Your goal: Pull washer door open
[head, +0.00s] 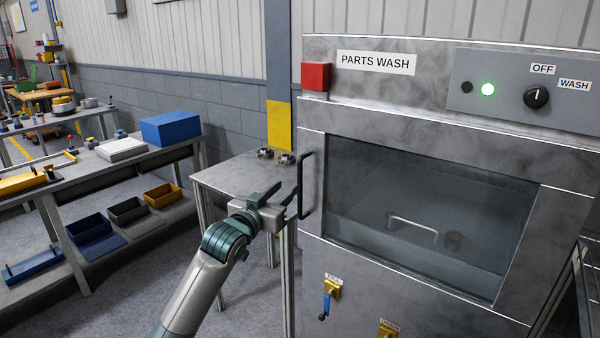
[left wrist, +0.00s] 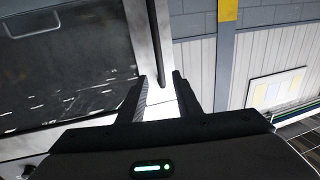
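The parts washer (head: 450,215) stands at the right in the head view, its door (head: 312,150) closed, with a dark window. The door's black vertical handle (head: 306,170) is on its left edge. My left gripper (head: 287,200) is just left of the handle, its fingers pointing towards it. In the left wrist view the gripper (left wrist: 161,80) is open, and the lower end of the dark handle (left wrist: 160,55) shows in the gap between the fingertips. I cannot tell whether the fingers touch it. My right gripper is not in view.
A small metal table (head: 235,178) with dark round parts (head: 265,153) stands left of the washer, behind my left arm. A long bench (head: 75,175) with bins is further left. A red box (head: 316,76) sits on the washer above the handle. Yellow valves (head: 332,289) are below the door.

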